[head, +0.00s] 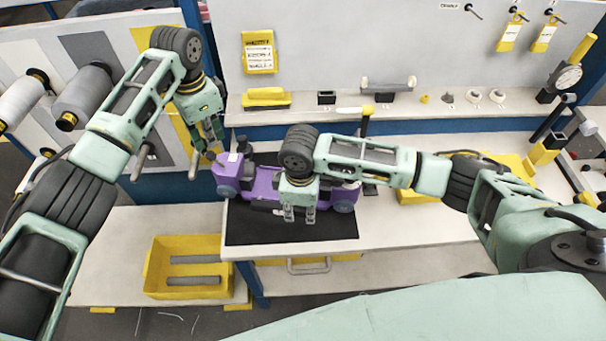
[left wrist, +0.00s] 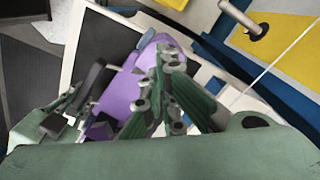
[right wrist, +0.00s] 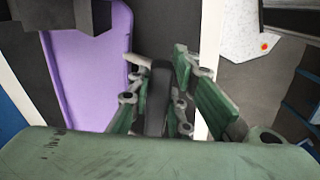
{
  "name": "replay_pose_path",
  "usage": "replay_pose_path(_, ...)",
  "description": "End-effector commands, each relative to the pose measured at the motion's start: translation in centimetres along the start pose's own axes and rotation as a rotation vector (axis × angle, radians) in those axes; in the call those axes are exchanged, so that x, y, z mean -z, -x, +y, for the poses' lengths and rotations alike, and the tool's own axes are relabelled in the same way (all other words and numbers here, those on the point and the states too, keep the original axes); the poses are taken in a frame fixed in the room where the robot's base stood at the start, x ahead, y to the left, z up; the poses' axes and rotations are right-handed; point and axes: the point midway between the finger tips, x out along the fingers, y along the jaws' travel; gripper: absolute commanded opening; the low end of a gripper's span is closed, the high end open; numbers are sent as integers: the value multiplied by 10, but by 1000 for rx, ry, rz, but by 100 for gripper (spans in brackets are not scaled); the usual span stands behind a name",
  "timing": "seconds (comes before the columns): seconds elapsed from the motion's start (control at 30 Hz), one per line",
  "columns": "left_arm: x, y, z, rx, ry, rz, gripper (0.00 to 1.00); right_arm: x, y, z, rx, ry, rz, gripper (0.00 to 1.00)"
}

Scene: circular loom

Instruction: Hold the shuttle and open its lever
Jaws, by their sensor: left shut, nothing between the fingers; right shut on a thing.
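The purple shuttle (head: 262,182) lies on the black mat (head: 290,230) on the table, with wheels at its ends. My right gripper (head: 298,216) crosses its middle from above, with the fingertips at its near side. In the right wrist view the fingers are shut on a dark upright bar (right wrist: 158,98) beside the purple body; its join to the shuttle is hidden. My left gripper (head: 211,152) is shut and empty, just above and left of the shuttle's left end. In the left wrist view a black arm-like part (left wrist: 86,88) shows beside the purple body; I cannot tell if it is the lever.
A yellow bin (head: 190,268) with grey rods stands low at the left. A shelf (head: 440,102) with small parts runs behind the table. Large grey rolls (head: 85,95) stick out at the left. The mat's near part is clear.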

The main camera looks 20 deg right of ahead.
Motion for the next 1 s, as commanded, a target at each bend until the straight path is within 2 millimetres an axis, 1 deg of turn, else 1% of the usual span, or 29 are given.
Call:
replay_pose_path(0.03,0,-1,0,-1,0,0,0,-4,-6,-5,12,7,-14,0)
replay_pose_path(0.07,0,-1,0,-1,0,0,0,-4,-6,-5,12,7,-14,0)
replay_pose_path(0.1,0,-1,0,-1,0,0,0,-4,-6,-5,12,8,-14,21)
replay_pose_path(0.33,0,-1,1,-2,-1,0,0,-2,-4,-3,7,5,-7,40)
replay_pose_path(0.6,0,-1,1,-2,-1,0,0,-1,-1,-2,3,3,-3,40)
replay_pose_path(0.73,0,-1,1,-2,-1,0,0,0,7,-1,2,3,0,40)
replay_pose_path(0.87,0,-1,1,-2,-1,0,0,0,29,0,-1,4,1,40)
replay_pose_path(1.0,0,-1,1,-2,-1,0,0,0,60,0,0,4,1,40)
